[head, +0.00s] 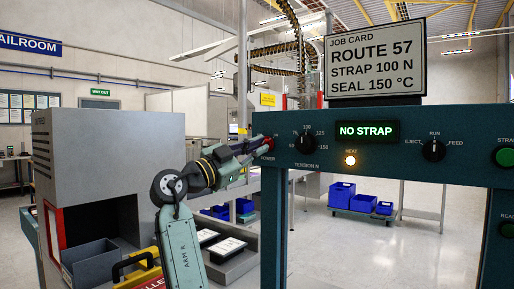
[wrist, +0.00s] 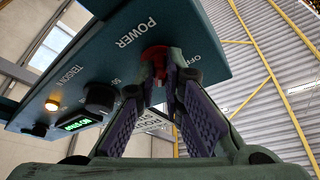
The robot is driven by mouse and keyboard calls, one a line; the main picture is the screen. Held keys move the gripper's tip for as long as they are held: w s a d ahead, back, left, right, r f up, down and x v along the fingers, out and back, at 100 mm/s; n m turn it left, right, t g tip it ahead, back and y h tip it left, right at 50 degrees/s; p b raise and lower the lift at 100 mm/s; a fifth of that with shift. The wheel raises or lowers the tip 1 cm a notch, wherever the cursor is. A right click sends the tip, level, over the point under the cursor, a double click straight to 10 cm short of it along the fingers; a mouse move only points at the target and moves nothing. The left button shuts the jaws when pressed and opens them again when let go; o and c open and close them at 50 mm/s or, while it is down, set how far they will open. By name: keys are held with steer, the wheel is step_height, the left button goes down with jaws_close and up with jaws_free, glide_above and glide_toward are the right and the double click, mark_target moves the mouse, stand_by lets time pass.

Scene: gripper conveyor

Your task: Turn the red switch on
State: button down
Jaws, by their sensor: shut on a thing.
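The red switch (head: 269,139) is on the left end of the teal control panel (head: 384,171), above the word POWER. In the wrist view the red switch (wrist: 155,54) sits between my fingertips, with POWER printed on one side and OFF on the other. My gripper (head: 262,145) reaches the panel from the left. In the wrist view my gripper (wrist: 161,72) is shut on the red switch, one finger on each side. The fingers hide part of the switch, so I cannot tell exactly which way it points.
The panel carries a tension knob (head: 306,143), a lit NO STRAP display (head: 367,132), a lit heat lamp (head: 350,160) and a run knob (head: 433,149). A job card sign (head: 376,60) stands above. A grey machine housing (head: 110,150) stands at left.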

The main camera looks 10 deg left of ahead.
steer(key=shift+a+r+m+g, duration=0.1)
steer(key=shift+m+g, duration=0.2)
steer(key=shift+m, duration=0.5)
steer(key=shift+m+h+p, duration=0.3)
steer(key=c, duration=1.7)
jaws_free()
steer(key=v, duration=1.2)
steer(key=shift+r, duration=0.15)
